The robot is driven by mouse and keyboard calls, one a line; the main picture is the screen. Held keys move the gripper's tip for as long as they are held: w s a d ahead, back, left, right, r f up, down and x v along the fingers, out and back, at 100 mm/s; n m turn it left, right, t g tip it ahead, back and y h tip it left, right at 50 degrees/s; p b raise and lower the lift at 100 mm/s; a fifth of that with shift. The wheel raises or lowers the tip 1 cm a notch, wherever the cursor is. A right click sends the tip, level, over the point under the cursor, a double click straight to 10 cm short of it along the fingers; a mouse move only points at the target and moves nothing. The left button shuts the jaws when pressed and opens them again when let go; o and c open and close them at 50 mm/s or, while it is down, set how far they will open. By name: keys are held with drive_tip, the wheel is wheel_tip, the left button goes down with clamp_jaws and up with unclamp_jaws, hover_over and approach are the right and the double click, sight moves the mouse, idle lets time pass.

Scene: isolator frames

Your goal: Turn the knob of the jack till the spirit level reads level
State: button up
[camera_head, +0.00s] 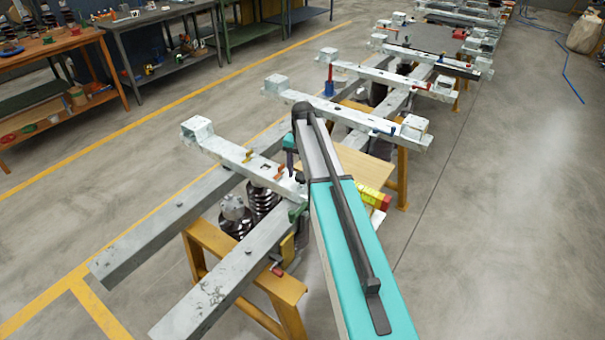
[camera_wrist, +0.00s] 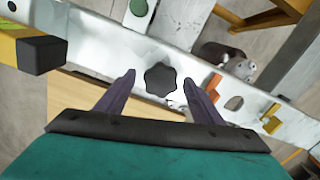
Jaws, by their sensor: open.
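A dark lobed knob (camera_wrist: 160,79) sits against the pale metal crossbeam in the wrist view. My gripper (camera_wrist: 158,80) is open, with one finger to the left of the knob and one to the right; gaps show on both sides. A yellow block with a dark end (camera_wrist: 40,54) at the upper left of the wrist view may be the spirit level; a yellow and red piece (camera_head: 372,196) shows right of my arm in the head view. No bubble can be read.
Pale crossbeams (camera_head: 345,118) lie across long grey rails (camera_head: 160,226) on yellow trestles (camera_head: 285,292).

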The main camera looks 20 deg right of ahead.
sight(303, 176)
drive_tip(key=shift+r, duration=0.1)
wheel_tip(303, 176, up, 14)
drive_tip(key=b, duration=0.2)
drive_tip(key=shift+f+b, duration=0.2)
drive_tip(key=shift+b, duration=0.2)
idle(0.7)
